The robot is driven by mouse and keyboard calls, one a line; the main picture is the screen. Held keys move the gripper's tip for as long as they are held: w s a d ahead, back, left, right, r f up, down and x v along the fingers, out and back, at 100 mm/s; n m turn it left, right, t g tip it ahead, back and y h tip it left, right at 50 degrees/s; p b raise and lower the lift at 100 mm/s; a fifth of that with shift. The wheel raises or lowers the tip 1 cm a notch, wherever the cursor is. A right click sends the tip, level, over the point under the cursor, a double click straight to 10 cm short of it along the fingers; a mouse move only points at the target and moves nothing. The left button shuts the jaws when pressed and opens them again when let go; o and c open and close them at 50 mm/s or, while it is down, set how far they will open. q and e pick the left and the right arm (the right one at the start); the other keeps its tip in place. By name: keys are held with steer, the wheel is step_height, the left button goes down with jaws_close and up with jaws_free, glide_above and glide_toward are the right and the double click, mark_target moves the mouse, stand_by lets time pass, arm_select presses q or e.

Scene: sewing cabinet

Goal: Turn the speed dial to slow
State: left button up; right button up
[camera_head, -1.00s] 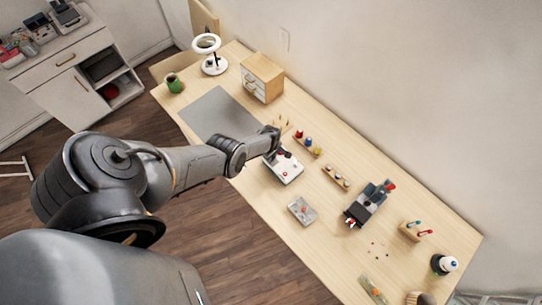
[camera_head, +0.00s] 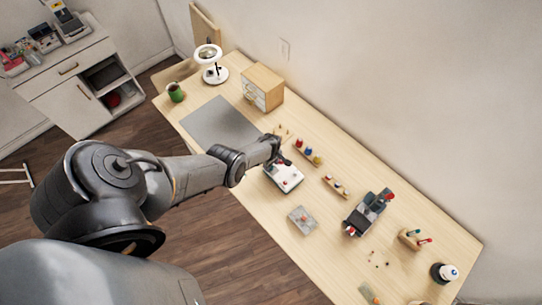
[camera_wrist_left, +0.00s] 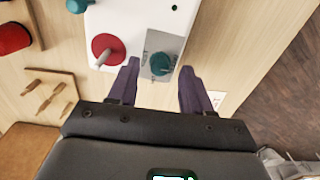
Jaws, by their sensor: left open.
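The white control box (camera_head: 287,184) sits on the wooden table near its front edge. In the left wrist view the box (camera_wrist_left: 128,18) carries a teal knob (camera_wrist_left: 160,64) on a grey plate and a red knob (camera_wrist_left: 103,46) with a pale lever beside it. Another teal knob (camera_wrist_left: 78,4) is cut off at the top. I cannot tell which one is the speed dial. My left gripper (camera_wrist_left: 160,66) is open, with its purple fingers on either side of the teal knob on the plate. Contact is not clear. In the head view my left gripper (camera_head: 280,156) is over the box's back end.
A holder of coloured spools (camera_head: 308,151) stands behind the box. A wooden peg rack (camera_wrist_left: 45,95) is close by in the wrist view. A grey tray (camera_head: 302,219) and a dark machine (camera_head: 366,213) are to the right. The grey mat (camera_head: 217,122) is clear.

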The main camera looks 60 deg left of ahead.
mark_target(271, 167)
arm_select(q)
step_height(271, 167, up, 5)
steer(key=p, duration=0.3)
steer(key=shift+p, duration=0.35)
step_height(271, 167, up, 2)
steer(key=shift+r, duration=1.35)
